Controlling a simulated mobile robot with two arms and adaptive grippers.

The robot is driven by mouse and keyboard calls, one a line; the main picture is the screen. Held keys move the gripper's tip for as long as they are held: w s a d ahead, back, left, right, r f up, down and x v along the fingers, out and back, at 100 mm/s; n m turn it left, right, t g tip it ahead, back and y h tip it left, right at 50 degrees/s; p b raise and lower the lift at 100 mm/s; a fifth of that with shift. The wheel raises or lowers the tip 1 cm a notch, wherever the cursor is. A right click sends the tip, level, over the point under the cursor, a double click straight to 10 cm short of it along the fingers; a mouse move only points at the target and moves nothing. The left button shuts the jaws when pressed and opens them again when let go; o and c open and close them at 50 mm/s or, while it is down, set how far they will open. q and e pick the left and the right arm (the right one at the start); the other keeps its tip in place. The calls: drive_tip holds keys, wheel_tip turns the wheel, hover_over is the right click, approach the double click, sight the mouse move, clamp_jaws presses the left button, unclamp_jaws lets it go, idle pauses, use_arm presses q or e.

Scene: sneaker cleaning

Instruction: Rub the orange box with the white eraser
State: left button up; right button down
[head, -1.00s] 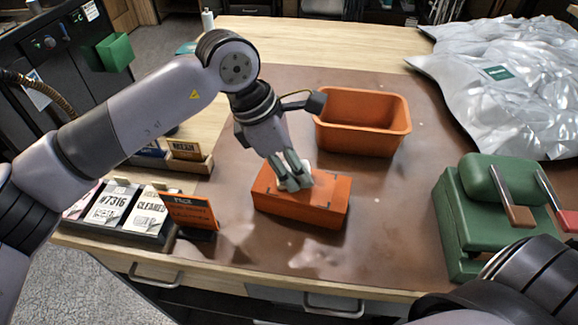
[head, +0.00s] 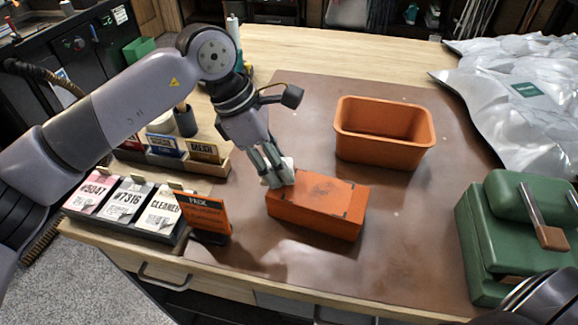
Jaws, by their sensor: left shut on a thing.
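The orange box (head: 318,205) lies closed on the brown mat, with dark scuffs along the edges of its lid. My left gripper (head: 278,180) is shut on the white eraser (head: 287,171), pointing down at the back left corner of the box lid. The eraser is partly hidden by the fingers. It is at the box's top, but I cannot tell whether it presses on it. Part of my right arm shows at the lower right corner; its gripper is out of view.
An empty orange bin (head: 384,150) stands behind the box. A green case (head: 490,235) is at the right, silver bags (head: 520,95) at the back right. A card tray (head: 125,205) and an orange sign (head: 205,213) stand at the left. The brown mat (head: 400,235) is clear between box and case.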

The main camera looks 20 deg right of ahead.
use_arm(q)
drive_tip(key=shift+w+a, duration=0.2)
drive_tip(key=shift+r, duration=0.1)
drive_tip(key=shift+r+p, duration=1.4)
drive_tip(key=shift+r, duration=1.55)
drive_tip(key=shift+r+p, duration=0.9)
drive_tip(key=shift+r, duration=0.6)
